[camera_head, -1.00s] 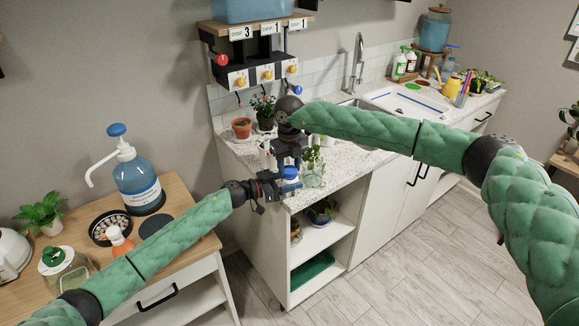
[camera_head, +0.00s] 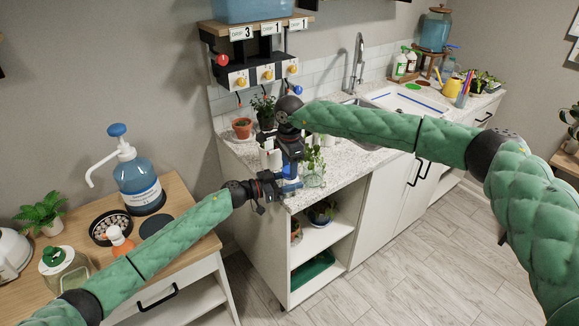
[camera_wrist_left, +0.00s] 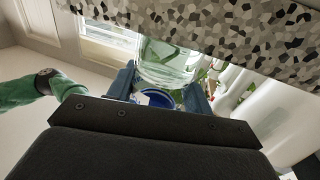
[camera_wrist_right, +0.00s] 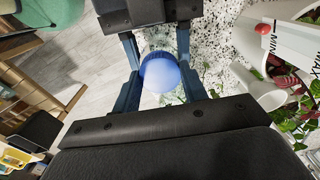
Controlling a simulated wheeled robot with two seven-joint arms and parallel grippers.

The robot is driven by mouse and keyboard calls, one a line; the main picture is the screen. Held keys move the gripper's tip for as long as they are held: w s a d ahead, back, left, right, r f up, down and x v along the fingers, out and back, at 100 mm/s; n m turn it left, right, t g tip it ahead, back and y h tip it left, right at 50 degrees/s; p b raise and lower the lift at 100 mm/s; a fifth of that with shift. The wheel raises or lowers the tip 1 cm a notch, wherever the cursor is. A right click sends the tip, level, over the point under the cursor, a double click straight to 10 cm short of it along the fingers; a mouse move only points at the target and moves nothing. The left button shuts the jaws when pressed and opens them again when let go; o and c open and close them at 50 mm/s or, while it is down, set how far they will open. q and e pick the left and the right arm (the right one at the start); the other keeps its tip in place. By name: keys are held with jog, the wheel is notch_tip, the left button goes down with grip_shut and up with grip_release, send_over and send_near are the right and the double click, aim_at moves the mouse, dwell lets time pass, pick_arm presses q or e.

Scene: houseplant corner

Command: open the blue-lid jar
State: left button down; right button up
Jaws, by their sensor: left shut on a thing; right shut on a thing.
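The blue-lid jar stands out at the counter's front edge between my two grippers. Its blue lid (camera_wrist_right: 160,73) sits between the fingers of my right gripper (camera_head: 291,167), which is shut on it. My left gripper (camera_head: 287,187) is shut on the jar lower down, coming in from the left. In the left wrist view a round blue part (camera_wrist_left: 157,99) and a bit of white show between the fingers. Most of the jar's body is hidden by the grippers. I cannot tell whether the lid is still seated on the jar.
A glass vessel with a plant (camera_head: 313,172) stands close to the right of the grippers on the speckled counter (camera_head: 345,168). Potted plants (camera_head: 242,128) stand behind. A wooden side table (camera_head: 185,200) with a pump bottle (camera_head: 138,182) is at left.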

pick_arm(q)
jog(key=shift+s+d, duration=0.15)
pick_arm(e)
jog(key=n, duration=0.4)
jog(key=shift+w+d, duration=0.1)
jog(key=n, duration=0.4)
jog(key=shift+r+n, duration=0.1)
jog(key=shift+n, duration=0.2)
jog(key=n, duration=0.7)
jog(key=shift+r, duration=0.3)
jog(key=shift+r, duration=0.35)
jog(key=shift+r, duration=0.4)
jog(key=shift+r, duration=0.15)
